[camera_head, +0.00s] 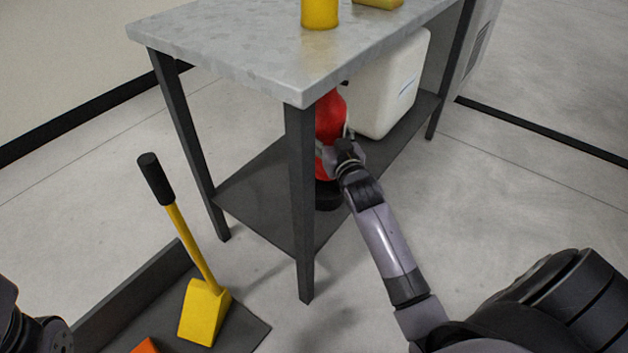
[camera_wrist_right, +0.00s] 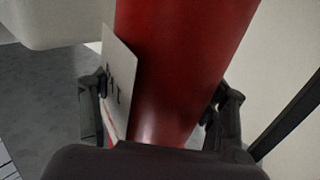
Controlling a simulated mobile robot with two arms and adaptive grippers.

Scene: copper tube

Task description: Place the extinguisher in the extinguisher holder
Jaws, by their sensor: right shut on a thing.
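The red extinguisher (camera_head: 329,118) stands upright at the lower shelf of the metal table, partly hidden by a front table leg. A black part (camera_head: 328,195) shows at its foot; I cannot tell whether this is its base or a holder. My right gripper (camera_head: 333,153) reaches in under the tabletop and is shut on the extinguisher's body. In the right wrist view the red cylinder (camera_wrist_right: 185,70) lies between the two dark fingers, with a white label (camera_wrist_right: 118,82) at its left side. I see no clearly separate extinguisher holder. Only a dark part of my left arm shows at bottom left.
A white container (camera_head: 390,85) stands behind the extinguisher on the dark shelf (camera_head: 265,195). A yellow can (camera_head: 320,12) is on top. A dark tray (camera_head: 135,290) holds a yellow black-handled tool (camera_head: 205,310).

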